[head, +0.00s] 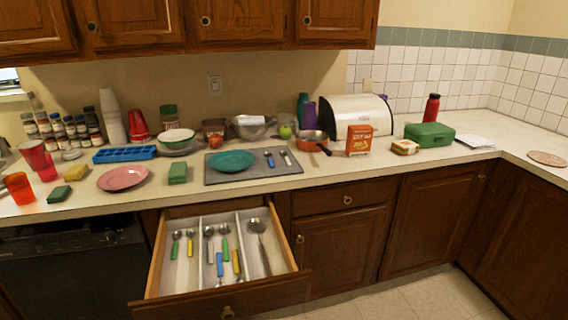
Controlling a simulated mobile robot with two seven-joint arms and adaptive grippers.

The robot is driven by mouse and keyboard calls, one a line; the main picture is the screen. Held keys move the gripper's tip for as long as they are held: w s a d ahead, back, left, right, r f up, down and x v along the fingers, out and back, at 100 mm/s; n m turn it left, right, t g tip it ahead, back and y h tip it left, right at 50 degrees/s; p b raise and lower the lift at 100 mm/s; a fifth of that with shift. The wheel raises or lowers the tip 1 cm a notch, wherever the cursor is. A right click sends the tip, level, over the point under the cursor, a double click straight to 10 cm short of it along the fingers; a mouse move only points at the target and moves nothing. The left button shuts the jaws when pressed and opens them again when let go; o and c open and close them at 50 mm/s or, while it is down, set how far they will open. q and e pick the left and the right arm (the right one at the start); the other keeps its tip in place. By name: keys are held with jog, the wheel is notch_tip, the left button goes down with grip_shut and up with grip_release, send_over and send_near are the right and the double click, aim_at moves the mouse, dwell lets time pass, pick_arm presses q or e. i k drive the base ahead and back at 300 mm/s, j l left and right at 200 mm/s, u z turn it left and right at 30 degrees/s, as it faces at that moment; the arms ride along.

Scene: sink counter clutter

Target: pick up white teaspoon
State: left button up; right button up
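An open drawer (152,270) below the counter holds several spoons with coloured handles. A spoon with a pale, whitish handle (210,248) lies in its middle compartment, beside green-, blue- and yellow-handled ones. Another small utensil with a whitish handle (286,158) lies on the grey mat (240,179) on the counter, right of a blue-handled one (269,159). I cannot tell at this size which of the two is the white teaspoon. Neither of my grippers is in view.
The left drawer compartment has a green-handled and a yellow-handled spoon; the right one has a large metal spoon (260,240). On the mat is a teal plate (232,161). An orange pan (312,139) and box (359,140) stand to its right. The counter's right front is clear.

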aim_at(286, 158)
jog(key=i+l+z, duration=0.55)
jog(key=l+z, duration=0.2)
jog(key=i+l+z, duration=0.35)
jog(key=k+j, duration=0.05)
